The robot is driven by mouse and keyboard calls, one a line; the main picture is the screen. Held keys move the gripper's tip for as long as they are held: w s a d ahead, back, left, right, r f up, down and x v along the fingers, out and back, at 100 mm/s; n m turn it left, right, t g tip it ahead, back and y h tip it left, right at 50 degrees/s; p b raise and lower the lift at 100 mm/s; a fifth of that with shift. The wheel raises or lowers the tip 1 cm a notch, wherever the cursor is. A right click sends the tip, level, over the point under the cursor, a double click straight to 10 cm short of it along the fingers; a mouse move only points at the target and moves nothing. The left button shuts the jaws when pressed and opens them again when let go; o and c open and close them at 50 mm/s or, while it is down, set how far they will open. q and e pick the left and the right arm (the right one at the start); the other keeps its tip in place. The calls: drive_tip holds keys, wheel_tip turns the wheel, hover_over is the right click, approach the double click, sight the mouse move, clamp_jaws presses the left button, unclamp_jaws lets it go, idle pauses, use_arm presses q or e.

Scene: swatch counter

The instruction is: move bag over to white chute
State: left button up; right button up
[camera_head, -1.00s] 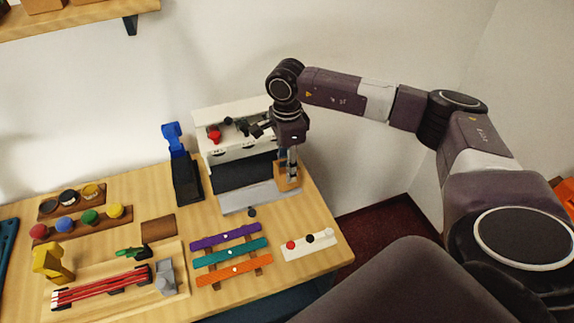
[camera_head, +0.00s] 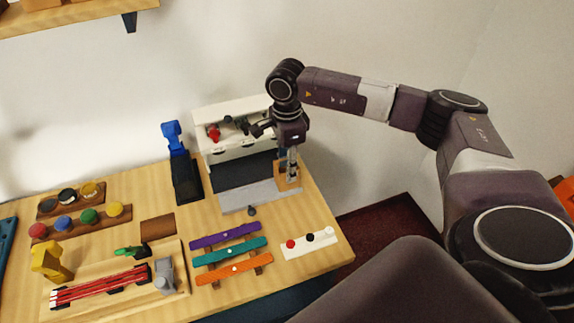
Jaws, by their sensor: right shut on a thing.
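A tan upright thing (camera_head: 282,184), perhaps the bag, stands at the right end of the white machine near the table's right edge. My right gripper (camera_head: 292,175) reaches down from above and is shut on it; the fingers hide part of it. The tan thing looks to be at table height, but I cannot tell whether it touches the table. The white machine (camera_head: 229,158), with a dark opening and a pale sloping front plate (camera_head: 238,199), is likely the white chute. It is just left of my right gripper. My left gripper is out of view.
A blue-topped black stand (camera_head: 186,178) is left of the machine. Purple, teal and orange bars (camera_head: 230,251) and a white strip with coloured knobs (camera_head: 297,249) lie in front. Racks with coloured knobs (camera_head: 84,222) are at the left. The table ends close by on the right.

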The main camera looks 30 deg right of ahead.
drive_tip(key=shift+f+b, duration=0.3)
drive_tip(key=shift+f, duration=0.1)
drive_tip(key=o, duration=1)
drive_tip(key=shift+c, duration=0.2)
drive_tip(key=shift+r, duration=0.15)
wheel_tip(320, 180, up, 12)
drive_tip(key=shift+f, duration=0.2)
